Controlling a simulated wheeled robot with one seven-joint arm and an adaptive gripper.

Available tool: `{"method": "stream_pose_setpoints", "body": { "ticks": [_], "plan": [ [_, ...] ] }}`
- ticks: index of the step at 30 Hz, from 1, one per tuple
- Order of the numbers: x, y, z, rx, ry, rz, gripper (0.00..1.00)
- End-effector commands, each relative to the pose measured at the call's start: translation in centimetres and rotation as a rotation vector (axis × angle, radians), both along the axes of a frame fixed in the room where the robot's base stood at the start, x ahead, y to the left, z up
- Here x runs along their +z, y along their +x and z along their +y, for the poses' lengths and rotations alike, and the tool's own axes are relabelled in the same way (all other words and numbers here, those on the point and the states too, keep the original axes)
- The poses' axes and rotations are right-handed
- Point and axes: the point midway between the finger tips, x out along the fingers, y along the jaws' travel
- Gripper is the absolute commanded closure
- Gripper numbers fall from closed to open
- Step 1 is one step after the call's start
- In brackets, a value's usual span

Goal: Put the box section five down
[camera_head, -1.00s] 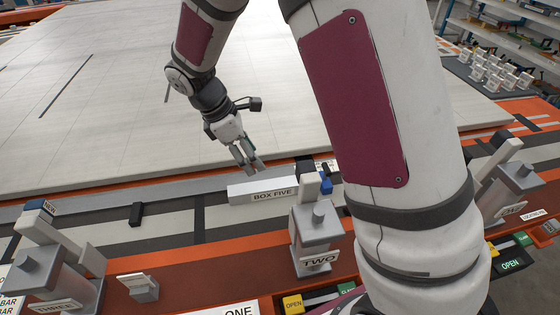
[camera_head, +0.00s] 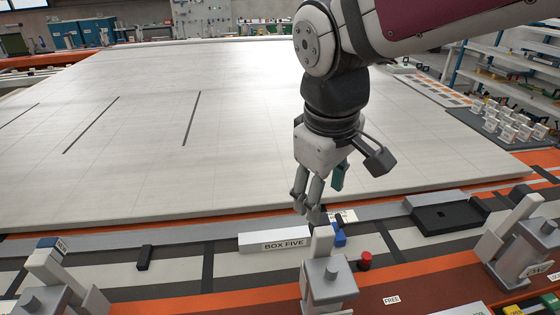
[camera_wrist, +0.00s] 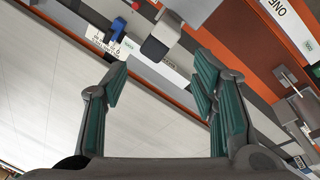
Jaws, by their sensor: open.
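The box section five (camera_head: 262,242) is a pale bar with a BOX FIVE label on its front face. In the head view it lies flat along the grey strip at the near edge of the big white panel (camera_head: 130,130). My gripper (camera_head: 313,207) hangs behind and above its right end, pointing down. In the wrist view my gripper (camera_wrist: 160,92) has its teal-padded fingers wide apart with nothing between them. A grey clamp post (camera_head: 328,280) stands in front of the bar's right end and hides part of it.
A blue block (camera_head: 339,236) is just right of the bar, with a red knob (camera_head: 365,261) nearby. A black tray (camera_head: 448,217) lies further right. Another clamp (camera_head: 45,280) stands front left, and one (camera_head: 520,250) front right. The panel's top is clear.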

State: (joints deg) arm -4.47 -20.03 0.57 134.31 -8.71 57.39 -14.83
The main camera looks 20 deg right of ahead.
Motion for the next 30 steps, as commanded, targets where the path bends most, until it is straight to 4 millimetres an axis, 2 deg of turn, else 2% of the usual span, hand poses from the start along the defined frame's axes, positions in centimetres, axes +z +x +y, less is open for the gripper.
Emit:
{"method": "stream_pose_setpoints", "body": {
  "ticks": [1,6,12,17,26,30],
  "plan": [
    [0.4,-1.3,-0.1,-0.049,0.023,-0.03,0.47],
    [1.0,-5.0,-0.1,-0.211,0.108,-0.111,0.47],
    [0.9,-7.8,0.1,-0.344,0.185,-0.174,0.47],
    [0.7,-8.6,0.3,-0.388,0.213,-0.194,0.47],
    [0.7,-8.7,0.3,-0.391,0.216,-0.194,0.47],
    [1.9,-8.9,0.3,-0.388,0.217,-0.212,0.47]
  ]
}}
